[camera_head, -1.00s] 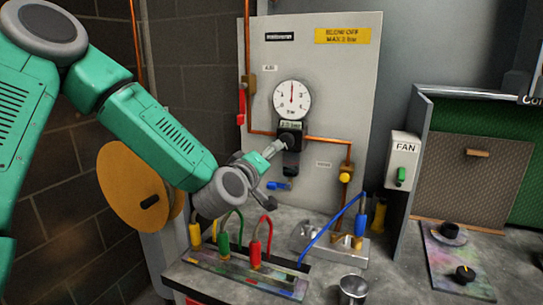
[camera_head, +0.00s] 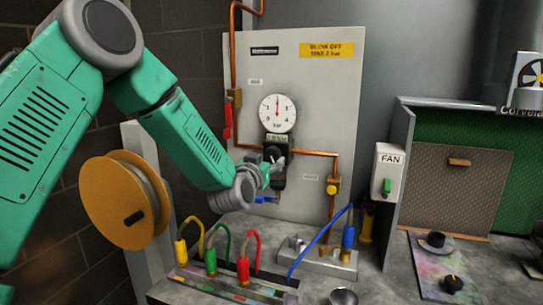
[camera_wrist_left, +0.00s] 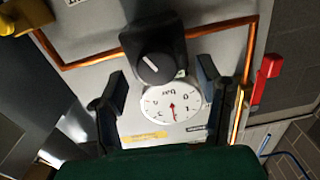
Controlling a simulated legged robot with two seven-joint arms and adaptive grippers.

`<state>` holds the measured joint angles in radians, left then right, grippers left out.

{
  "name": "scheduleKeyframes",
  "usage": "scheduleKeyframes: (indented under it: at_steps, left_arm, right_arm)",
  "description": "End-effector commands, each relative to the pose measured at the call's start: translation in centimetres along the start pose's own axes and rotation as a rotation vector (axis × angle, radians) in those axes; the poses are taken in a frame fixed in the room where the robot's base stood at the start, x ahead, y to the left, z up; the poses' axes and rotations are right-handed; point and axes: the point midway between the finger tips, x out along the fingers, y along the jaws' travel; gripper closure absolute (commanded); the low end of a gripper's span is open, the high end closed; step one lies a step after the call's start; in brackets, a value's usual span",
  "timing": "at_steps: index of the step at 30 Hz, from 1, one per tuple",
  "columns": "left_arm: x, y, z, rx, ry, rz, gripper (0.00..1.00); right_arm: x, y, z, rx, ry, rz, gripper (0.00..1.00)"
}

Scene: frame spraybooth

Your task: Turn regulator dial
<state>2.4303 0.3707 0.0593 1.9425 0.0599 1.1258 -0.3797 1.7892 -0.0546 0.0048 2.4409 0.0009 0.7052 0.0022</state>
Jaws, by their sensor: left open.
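The regulator dial is a dark round knob (camera_wrist_left: 157,68) with a pale line on its face, on a black body below the white pressure gauge (camera_head: 277,113). The wrist view shows the gauge (camera_wrist_left: 170,103) upside down. In the head view the gauge needle points about straight up. My left gripper (camera_head: 275,167) is in front of the regulator and partly hides the knob. In the wrist view the open left gripper (camera_wrist_left: 164,83) has one finger towards each side of the knob, with gaps and no visible contact. My right gripper is not in view.
Copper pipes (camera_head: 310,153) run across the grey panel (camera_head: 325,100), with a red lever (camera_head: 228,118) left and a yellow knob (camera_head: 333,188) right. Coloured hoses (camera_head: 243,265) stand on the bench below. A yellow reel (camera_head: 115,200) is at left and a fan switch box (camera_head: 388,170) at right.

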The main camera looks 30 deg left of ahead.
Motion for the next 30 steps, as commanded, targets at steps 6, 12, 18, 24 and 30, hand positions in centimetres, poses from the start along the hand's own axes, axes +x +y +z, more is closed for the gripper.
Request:
scheduleKeyframes:
  at_steps: [6,12,18,24,30]
  left_arm:
    - [3.1,0.2,-0.1,0.001,0.001,0.0,0.4]
    - [4.0,0.1,-0.1,-0.001,0.0,0.0,0.4]
    - [4.1,0.0,0.0,-0.002,0.0,0.0,0.4]
    - [4.1,0.0,0.0,-0.002,0.0,0.0,0.9]
    - [4.1,-0.1,0.1,-0.041,0.0,-0.002,0.9]
  right_arm:
    - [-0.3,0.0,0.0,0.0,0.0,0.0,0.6]
    - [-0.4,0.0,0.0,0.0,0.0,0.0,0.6]
    - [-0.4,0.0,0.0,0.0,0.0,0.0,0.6]
    - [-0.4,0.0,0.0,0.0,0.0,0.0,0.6]
    - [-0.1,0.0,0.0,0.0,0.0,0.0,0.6]
